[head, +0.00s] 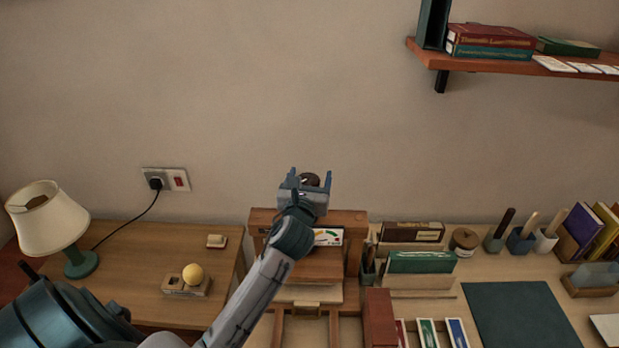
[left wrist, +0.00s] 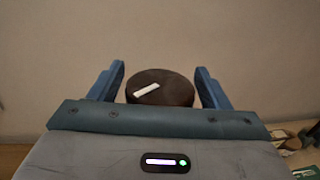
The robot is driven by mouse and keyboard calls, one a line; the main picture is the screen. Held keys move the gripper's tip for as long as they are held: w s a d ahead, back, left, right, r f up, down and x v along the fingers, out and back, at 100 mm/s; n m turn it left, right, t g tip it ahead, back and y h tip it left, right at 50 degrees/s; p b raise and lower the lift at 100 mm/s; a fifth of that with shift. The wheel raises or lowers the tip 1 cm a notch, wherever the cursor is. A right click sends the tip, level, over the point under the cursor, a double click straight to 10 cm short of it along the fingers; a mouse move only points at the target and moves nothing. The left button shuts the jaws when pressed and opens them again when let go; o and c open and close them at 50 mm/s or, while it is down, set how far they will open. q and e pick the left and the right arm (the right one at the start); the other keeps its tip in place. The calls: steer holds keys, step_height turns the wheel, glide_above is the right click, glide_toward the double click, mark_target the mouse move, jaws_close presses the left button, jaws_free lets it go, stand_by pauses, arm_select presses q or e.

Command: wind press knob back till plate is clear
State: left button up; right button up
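The press knob (head: 310,179) is a dark round disc above the wooden press (head: 352,219). In the left wrist view the knob (left wrist: 170,92) shows a white mark on its top. My left gripper (head: 310,176) is at the knob, with one blue finger on each side. In the left wrist view the left gripper (left wrist: 165,80) is open, with a gap between each finger and the knob. The press plate cannot be made out clearly, as my left arm covers part of the press. A small card with a coloured gauge (head: 328,237) is on the press front. My right gripper is not in view.
Book stands (head: 412,232), pen cups (head: 521,240) and a dark mat (head: 520,314) fill the right desk. A shelf (head: 500,63) juts from the wall at upper right.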

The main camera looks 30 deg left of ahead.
arm_select(q)
steer(key=c, duration=0.8)
steer(key=shift+n+g+y, duration=0.3)
steer(key=shift+n+y, duration=0.1)
steer(key=shift+y, duration=0.2)
steer(key=n+g+y, duration=0.1)
steer(key=n+g+y+p, duration=0.1)
steer(key=y, duration=0.1)
steer(key=shift+s+a+n+y, duration=0.1)
steer(key=shift+a+n+y, duration=0.05)
steer(key=shift+n+y, duration=0.2)
steer(key=n+g+y, duration=0.2)
steer(key=g, duration=0.1)
steer(key=n+g+y, duration=0.1)
steer(key=shift+s+a+n, duration=0.2)
steer(key=shift+s+n, duration=0.05)
steer(key=shift+s+a+f+n+g+y+p, duration=0.15)
steer(key=shift+n+g+y, duration=0.4)
steer(key=shift+g, duration=0.4)
steer(key=shift+s+d+n+g+y+p, duration=0.15)
steer(key=shift+n+g+y, duration=0.4)
steer(key=shift+g, duration=0.4)
steer(key=shift+a+f+g, duration=0.1)
steer(key=shift+g, duration=0.2)
